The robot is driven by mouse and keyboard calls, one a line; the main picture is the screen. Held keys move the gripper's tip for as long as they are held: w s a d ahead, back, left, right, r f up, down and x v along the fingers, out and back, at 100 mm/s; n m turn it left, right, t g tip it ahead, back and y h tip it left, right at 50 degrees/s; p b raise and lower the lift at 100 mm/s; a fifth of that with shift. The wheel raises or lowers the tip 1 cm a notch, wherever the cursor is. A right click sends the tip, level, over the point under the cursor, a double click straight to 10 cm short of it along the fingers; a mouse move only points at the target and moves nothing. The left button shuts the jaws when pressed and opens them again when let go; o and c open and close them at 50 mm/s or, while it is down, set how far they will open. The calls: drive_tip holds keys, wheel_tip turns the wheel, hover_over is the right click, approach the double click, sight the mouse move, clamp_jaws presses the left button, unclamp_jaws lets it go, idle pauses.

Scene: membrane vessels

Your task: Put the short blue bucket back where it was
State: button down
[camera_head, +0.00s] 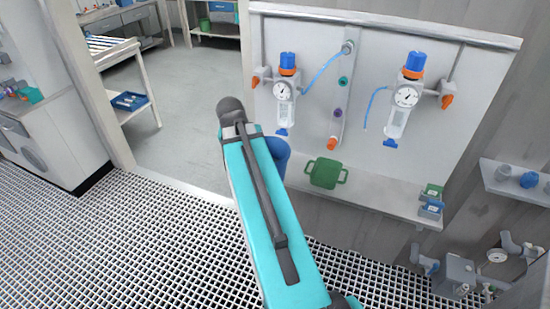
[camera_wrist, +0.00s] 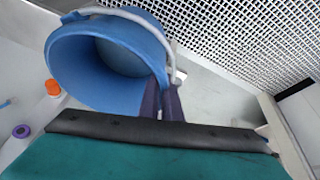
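The short blue bucket (camera_wrist: 85,62) fills the upper left of the wrist view. It is tilted, its open mouth faces the camera, and a white handle (camera_wrist: 150,28) arches over it. My gripper (camera_wrist: 163,100) has its two dark fingers close together at the bucket's rim and appears shut on it. In the head view the bucket (camera_head: 279,153) shows only as a blue patch behind my teal arm, in front of the white wall panel. Most of the bucket and my fingertips are hidden there.
A white shelf (camera_head: 386,190) under the gauge panel (camera_head: 385,70) carries a green two-handled pot (camera_head: 325,173) and small green and blue boxes (camera_head: 431,207) at its right. The shelf is bare between them. Valves (camera_head: 460,275) stand lower right. Grating (camera_head: 130,245) covers the floor.

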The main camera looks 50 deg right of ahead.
drive_tip(key=w+a+r+n+y, duration=0.1)
drive_tip(key=w+a+r+n, duration=0.2)
drive_tip(key=a, duration=0.8)
drive_tip(key=w+a+r+n+t+y, duration=0.1)
drive_tip(key=w+a+r+n, duration=0.2)
drive_tip(key=a, duration=0.8)
drive_tip(key=w+a+r+n+t+b, duration=0.1)
drive_tip(key=w+a+r+n, duration=0.2)
drive_tip(key=a, duration=0.9)
drive_tip(key=shift+w+r+n+y, duration=0.3)
drive_tip(key=shift+r+n+y, duration=0.1)
drive_tip(key=shift+r, duration=0.35)
drive_tip(key=shift+d, duration=0.1)
